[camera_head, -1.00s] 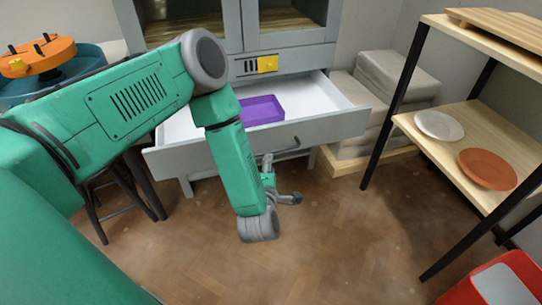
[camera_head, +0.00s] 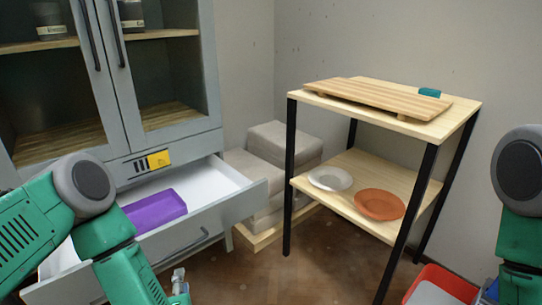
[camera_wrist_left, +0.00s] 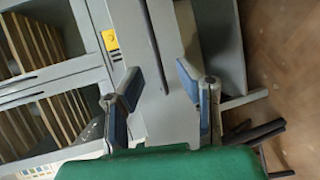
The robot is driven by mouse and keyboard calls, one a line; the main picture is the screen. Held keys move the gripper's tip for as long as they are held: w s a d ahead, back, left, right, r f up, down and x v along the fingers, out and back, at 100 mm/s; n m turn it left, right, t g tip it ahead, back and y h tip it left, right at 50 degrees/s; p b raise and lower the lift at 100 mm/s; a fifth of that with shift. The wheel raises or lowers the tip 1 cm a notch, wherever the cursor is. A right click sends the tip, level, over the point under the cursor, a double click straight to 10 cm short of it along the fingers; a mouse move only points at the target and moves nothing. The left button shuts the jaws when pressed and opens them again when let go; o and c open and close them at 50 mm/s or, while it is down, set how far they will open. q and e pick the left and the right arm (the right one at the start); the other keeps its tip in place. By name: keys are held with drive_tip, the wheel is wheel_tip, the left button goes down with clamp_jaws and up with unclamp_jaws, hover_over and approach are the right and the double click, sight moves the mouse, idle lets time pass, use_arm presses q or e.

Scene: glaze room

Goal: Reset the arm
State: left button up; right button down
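My left arm comes in at the lower left in the head view, in front of the open drawer (camera_head: 222,210). My left gripper (camera_head: 180,285) shows only in small part at the bottom edge there. In the left wrist view the left gripper (camera_wrist_left: 162,88) has its two blue-padded fingers spread apart, with no object held between them. The grey drawer front with its dark handle lies beyond the fingers. My right arm stands at the right edge of the head view; its gripper cannot be made out.
The drawer holds a purple tray (camera_head: 153,211) under a grey cabinet (camera_head: 165,75). A wooden shelf (camera_head: 365,185) bears a white plate (camera_head: 330,179), an orange plate (camera_head: 380,204) and a slatted board (camera_head: 378,97). Wrapped blocks (camera_head: 284,145) stand behind. A red bin (camera_head: 445,285) is at lower right.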

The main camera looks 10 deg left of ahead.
use_arm(q)
drive_tip(key=s+d+f+m+g+h+p, duration=0.1)
drive_tip(key=s+d+m+g+h+p, duration=0.15)
drive_tip(key=s+m, duration=0.4)
drive_tip(key=s+d+f+m+g+h+p, duration=0.1)
drive_tip(key=s+d+m+g+h+p, duration=0.15)
drive_tip(key=s+m+g+h, duration=0.4)
drive_tip(key=s+a+r+m+g+y+p, duration=0.2)
drive_tip(key=s+a+r+m+g+p, duration=0.1)
drive_tip(key=s+m, duration=0.8)
drive_tip(key=shift+s+a+g, duration=0.7)
drive_tip(key=shift+s+a, duration=0.1)
drive_tip(key=shift+a, duration=0.3)
drive_tip(key=shift+w, duration=0.1)
